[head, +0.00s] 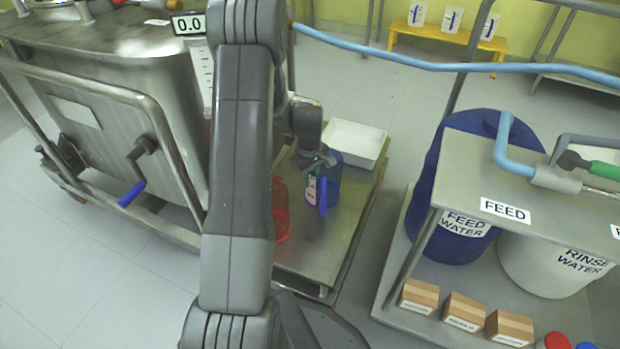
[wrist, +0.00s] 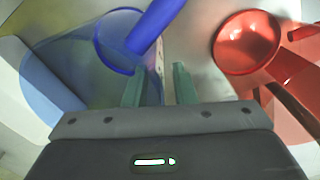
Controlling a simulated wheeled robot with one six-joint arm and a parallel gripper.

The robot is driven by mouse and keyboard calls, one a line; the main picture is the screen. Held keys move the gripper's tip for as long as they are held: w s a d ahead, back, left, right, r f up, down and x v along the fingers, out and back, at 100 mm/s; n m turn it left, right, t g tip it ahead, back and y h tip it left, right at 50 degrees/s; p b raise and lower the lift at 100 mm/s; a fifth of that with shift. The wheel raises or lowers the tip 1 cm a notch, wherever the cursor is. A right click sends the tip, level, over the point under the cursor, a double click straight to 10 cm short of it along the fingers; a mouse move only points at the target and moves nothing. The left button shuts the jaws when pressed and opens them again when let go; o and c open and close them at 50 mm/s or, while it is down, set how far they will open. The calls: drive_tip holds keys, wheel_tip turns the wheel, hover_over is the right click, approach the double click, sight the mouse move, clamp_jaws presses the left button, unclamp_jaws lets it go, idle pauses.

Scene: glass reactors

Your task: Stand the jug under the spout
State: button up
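A see-through blue jug (head: 333,186) with a white label and a solid blue handle (head: 323,196) stands on a low metal platform (head: 312,262). A see-through red jug (head: 281,222) stands to its left, partly hidden by my arm. My gripper (head: 318,163) is low over the blue jug, beside its upper part. In the wrist view its two green fingers (wrist: 160,86) are apart, with the blue jug (wrist: 70,75) at left and its handle (wrist: 158,28) just beyond the fingertips. The red jug (wrist: 247,42) is at right. I cannot tell which fitting is the spout.
A white tray (head: 354,143) lies behind the blue jug. A steel vessel (head: 110,85) with a blue-handled crank (head: 133,190) stands at left. At right, a bench (head: 560,180) carries pipes above a blue drum (head: 425,190) and a white drum (head: 540,262). Small boxes sit low in front.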

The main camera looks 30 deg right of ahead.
wheel_tip(320, 180, up, 11)
drive_tip(key=p, duration=0.3)
drive_tip(key=shift+a, duration=0.1)
wheel_tip(320, 180, down, 13)
drive_tip(key=b, duration=0.4)
drive_tip(key=shift+r, duration=0.2)
drive_tip(key=r+p, duration=0.1)
drive_tip(key=r, duration=0.1)
drive_tip(key=shift+s+d+r+p, duration=0.1)
drive_tip(key=shift+d+r+p, duration=0.15)
drive_tip(key=shift+r+p, duration=0.1)
drive_tip(key=shift+r, duration=0.7)
